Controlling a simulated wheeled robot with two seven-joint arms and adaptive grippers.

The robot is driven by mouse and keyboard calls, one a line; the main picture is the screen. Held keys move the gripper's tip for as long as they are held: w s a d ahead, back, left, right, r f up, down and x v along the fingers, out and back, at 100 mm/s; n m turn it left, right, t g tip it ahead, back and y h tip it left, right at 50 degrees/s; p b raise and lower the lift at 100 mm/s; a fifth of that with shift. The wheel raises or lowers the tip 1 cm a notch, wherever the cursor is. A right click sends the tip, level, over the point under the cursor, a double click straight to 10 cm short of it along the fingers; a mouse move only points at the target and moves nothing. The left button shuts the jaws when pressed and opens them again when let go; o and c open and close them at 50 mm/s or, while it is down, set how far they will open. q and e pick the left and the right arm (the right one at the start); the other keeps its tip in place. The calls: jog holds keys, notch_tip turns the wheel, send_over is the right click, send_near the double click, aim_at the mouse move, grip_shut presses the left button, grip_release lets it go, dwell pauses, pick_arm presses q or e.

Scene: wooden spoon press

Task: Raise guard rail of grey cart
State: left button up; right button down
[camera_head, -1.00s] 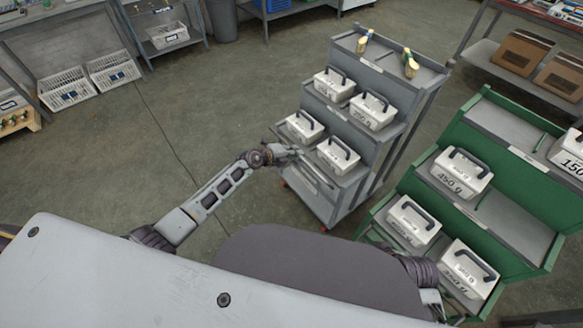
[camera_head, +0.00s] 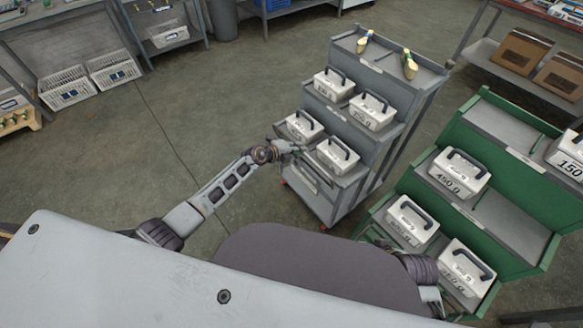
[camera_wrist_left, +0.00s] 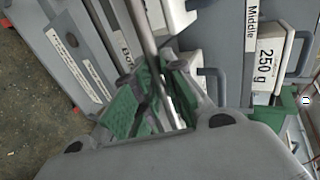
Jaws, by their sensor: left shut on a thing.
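The grey cart (camera_head: 318,204) is a stepped cart with several white weight boxes on its tiers. My left gripper (camera_head: 296,151) is at the front of its lowest tier, close to two white boxes, the left one (camera_head: 303,127) and the right one (camera_head: 338,156). In the left wrist view my left gripper (camera_wrist_left: 160,92) has its green pads closed around a thin metal bar, the guard rail (camera_wrist_left: 143,28). The rail runs up past a white box. Its ends are hard to make out in the head view. My right gripper is not in view.
A green stepped cart (camera_head: 484,222) with white weight boxes stands close on the right. Two wooden-handled things (camera_head: 409,66) lie on the grey cart's top tier. Floor (camera_head: 110,165) left of the grey cart is open. White baskets (camera_head: 112,70) are further back.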

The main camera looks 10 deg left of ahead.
pick_arm(q)
jog(key=shift+d, duration=0.25)
jog(key=shift+w+d+r, duration=0.25)
jog(key=shift+w+d, duration=0.3)
jog(key=shift+w, duration=0.25)
jog(key=o, duration=0.5)
jog(key=shift+d+r, duration=0.1)
jog(key=shift+r, duration=0.05)
jog(key=o, duration=0.6)
jog(key=shift+o, duration=0.2)
jog(key=shift+f, duration=0.2)
